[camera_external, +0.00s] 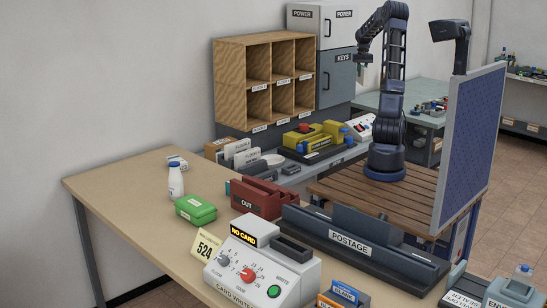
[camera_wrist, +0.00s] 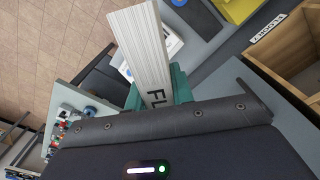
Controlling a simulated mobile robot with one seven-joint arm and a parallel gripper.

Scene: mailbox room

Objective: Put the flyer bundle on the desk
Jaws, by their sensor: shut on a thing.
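My gripper (camera_wrist: 158,92) shows teal fingers in the wrist view, closed on both sides of a pale, flat, ridged bundle (camera_wrist: 142,45). In the external view my gripper (camera_external: 362,60) hangs from the raised arm in front of the grey key cabinet, high above the surfaces. The bundle cannot be made out clearly there. The beige desk (camera_external: 130,180) fills the left foreground, well apart from the gripper.
The desk carries a white bottle (camera_external: 176,182), a green box (camera_external: 196,209), a red OUT tray (camera_external: 258,197) and a card machine (camera_external: 262,262). Its left part is clear. A wooden pigeonhole rack (camera_external: 230,75) stands behind. A dark blue panel (camera_external: 468,145) stands at right.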

